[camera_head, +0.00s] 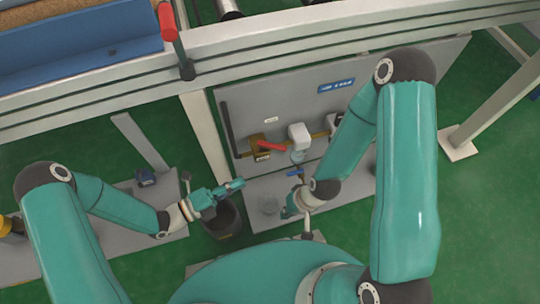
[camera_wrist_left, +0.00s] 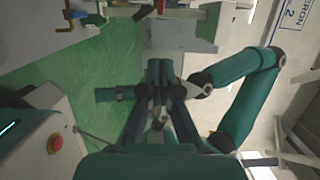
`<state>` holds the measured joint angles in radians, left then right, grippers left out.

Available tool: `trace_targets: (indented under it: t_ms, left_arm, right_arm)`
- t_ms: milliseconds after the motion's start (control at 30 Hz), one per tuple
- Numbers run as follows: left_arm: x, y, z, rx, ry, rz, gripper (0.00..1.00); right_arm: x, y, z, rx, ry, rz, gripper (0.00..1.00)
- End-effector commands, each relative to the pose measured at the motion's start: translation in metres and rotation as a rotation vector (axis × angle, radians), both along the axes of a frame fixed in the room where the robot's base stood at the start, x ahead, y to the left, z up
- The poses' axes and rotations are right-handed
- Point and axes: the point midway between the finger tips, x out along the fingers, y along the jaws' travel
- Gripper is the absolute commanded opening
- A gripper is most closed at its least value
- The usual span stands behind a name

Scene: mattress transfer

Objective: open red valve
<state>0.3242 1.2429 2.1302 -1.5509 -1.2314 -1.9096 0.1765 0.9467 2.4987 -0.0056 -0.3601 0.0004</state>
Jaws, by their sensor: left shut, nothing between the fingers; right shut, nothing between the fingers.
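The red valve is a red lever (camera_head: 272,146) on a brass body (camera_head: 258,142), mounted on a grey upright panel (camera_head: 245,100). The lever slants slightly down to the right. My left gripper (camera_head: 236,185) is shut and empty, below and left of the red lever and apart from it, over a dark bucket. My right gripper (camera_head: 290,211) is shut and empty, below the panel's blue-handled valve, beside a clear glass vessel; its fingertips are partly hidden by its own wrist. In the left wrist view, the contact between the gripper and anything else is hard to make out.
A blue handle (camera_head: 295,173) and a white box (camera_head: 299,134) are on the panel right of the red lever. A dark bucket (camera_head: 222,219) stands below my left gripper. Another red-handled lever (camera_head: 168,22) stands on the rail above. A red button (camera_wrist_left: 55,144) shows in the left wrist view.

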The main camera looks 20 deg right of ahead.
Motion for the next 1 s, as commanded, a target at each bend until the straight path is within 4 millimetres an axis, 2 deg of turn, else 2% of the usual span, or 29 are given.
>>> trace_targets:
  t_ms: [167,500,700,1000]
  left_arm:
    - [0.005,-0.027,-0.001,0.002,0.000,-0.007,0.00]
    - [0.022,-0.094,-0.001,0.003,0.001,-0.005,0.00]
    - [0.048,-0.104,-0.002,0.004,0.001,0.002,0.00]
    - [0.057,-0.109,0.000,0.003,0.005,0.002,0.00]
  right_arm:
    - [0.000,0.000,-0.004,0.000,0.000,0.000,0.00]
    - [0.000,0.000,-0.013,0.000,0.000,0.000,0.00]
    - [0.000,0.000,-0.019,0.000,0.000,0.000,0.00]
    - [0.000,0.000,-0.021,0.000,0.000,0.000,0.00]
